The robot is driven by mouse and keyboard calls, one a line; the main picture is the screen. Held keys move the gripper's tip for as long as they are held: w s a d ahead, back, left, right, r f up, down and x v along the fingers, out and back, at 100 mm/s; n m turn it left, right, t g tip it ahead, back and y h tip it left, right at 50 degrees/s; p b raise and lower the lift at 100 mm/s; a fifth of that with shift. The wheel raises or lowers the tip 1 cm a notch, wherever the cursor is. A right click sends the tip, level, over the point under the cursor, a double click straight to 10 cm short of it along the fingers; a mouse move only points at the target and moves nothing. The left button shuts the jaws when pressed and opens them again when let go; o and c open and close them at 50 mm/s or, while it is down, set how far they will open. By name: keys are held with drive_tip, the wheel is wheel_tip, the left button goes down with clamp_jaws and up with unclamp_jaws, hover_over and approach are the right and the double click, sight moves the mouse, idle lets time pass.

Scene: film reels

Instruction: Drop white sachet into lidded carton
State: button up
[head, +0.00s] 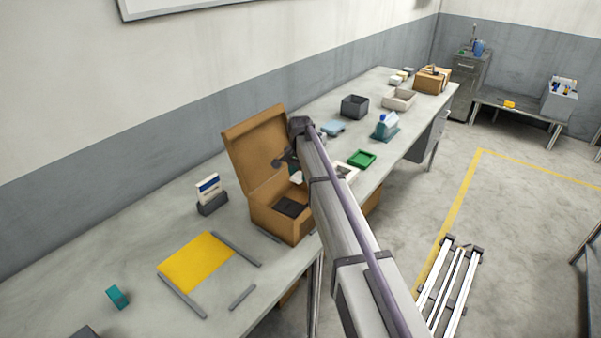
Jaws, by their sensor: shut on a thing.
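The lidded carton (268,222) is a brown box on the long grey table, with its lid standing open at the back. A dark flat thing (291,207) lies inside it. My gripper (292,168) is over the carton's opening, in front of the raised lid, and partly hidden by my own arm. It is shut on a small white thing, which looks like the white sachet (296,177). The sachet shows just under the gripper, above the carton's inside. My arm hides the carton's right side.
Left of the carton are a white-and-blue card in a dark holder (212,203) and a yellow mat (197,262) between grey bars. Beyond my arm stand a green tray (362,159), a dark grey bin (354,106) and a teal holder (385,129).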

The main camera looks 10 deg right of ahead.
sight(300, 174)
wheel_tip(300, 174, down, 4)
drive_tip(key=b, duration=0.2)
drive_tip(key=shift+r+b, duration=0.1)
drive_tip(key=shift+b, duration=0.2)
drive_tip(key=shift+r, duration=0.1)
drive_tip(key=o, duration=1)
drive_tip(key=shift+c, duration=0.2)
wheel_tip(300, 174, up, 11)
drive_tip(key=p, duration=1.1)
drive_tip(key=shift+r, duration=0.1)
drive_tip(key=shift+f, duration=0.2)
